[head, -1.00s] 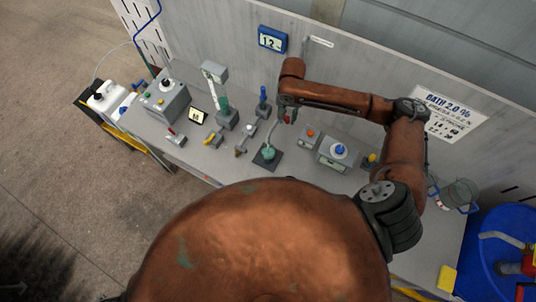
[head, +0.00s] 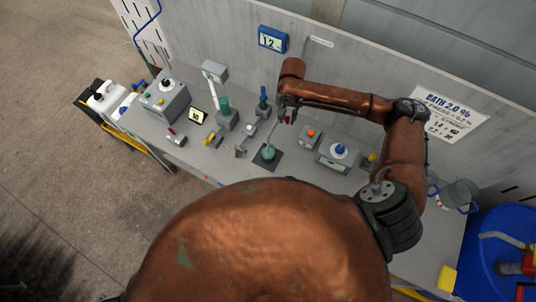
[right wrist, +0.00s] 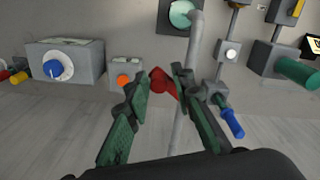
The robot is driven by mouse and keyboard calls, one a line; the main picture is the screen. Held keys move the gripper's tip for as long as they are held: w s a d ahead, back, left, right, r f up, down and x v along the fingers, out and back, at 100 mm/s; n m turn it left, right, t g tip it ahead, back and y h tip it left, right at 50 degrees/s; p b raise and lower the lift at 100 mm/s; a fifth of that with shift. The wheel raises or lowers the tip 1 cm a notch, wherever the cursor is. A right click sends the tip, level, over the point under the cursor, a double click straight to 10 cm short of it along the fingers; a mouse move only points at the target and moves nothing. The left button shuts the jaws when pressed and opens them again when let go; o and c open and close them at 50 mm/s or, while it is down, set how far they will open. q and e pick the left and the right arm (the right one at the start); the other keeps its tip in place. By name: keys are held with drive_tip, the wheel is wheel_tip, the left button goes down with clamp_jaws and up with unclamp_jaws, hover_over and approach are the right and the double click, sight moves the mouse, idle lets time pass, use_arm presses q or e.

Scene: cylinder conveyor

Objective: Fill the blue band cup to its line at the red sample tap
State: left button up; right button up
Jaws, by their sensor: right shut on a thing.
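My right gripper (head: 286,116) reaches over the bench. In the right wrist view its two green-padded fingers (right wrist: 160,88) are closed around a red tap handle (right wrist: 162,82) beside an upright grey pipe (right wrist: 184,85). The handle is mostly covered by the arm in the head view. The pipe's end hangs over a round, pale green cup-like thing (right wrist: 181,14) on a dark square plate. It also shows in the head view (head: 268,152). I cannot make out a blue band, a line or the liquid level on it. My left gripper is in neither view.
A grey box with a blue knob (head: 339,150) and a small box with an orange button (head: 310,133) stand right of the plate. A blue-handled valve (head: 262,101) and other fittings stand left. A blue barrel (head: 500,240) is at the right.

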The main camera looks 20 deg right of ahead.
drive_tip(key=shift+w+d+r, duration=0.1)
drive_tip(key=shift+w+d, duration=0.05)
drive_tip(key=d+n, duration=0.2)
drive_tip(key=n, duration=0.1)
drive_tip(key=shift+w, duration=0.2)
drive_tip(key=n, duration=0.1)
drive_tip(key=d+n, duration=0.1)
drive_tip(key=n, duration=0.1)
drive_tip(key=w+n, duration=0.1)
drive_tip(key=shift+d+n, duration=0.35)
drive_tip(key=shift+n, duration=0.05)
clamp_jaws()
drive_tip(key=o, duration=1.1)
unclamp_jaws()
drive_tip(key=shift+c, duration=0.2)
drive_tip(key=o, duration=0.9)
drive_tip(key=shift+s+a, duration=0.1)
wheel_tip(320, 180, up, 9)
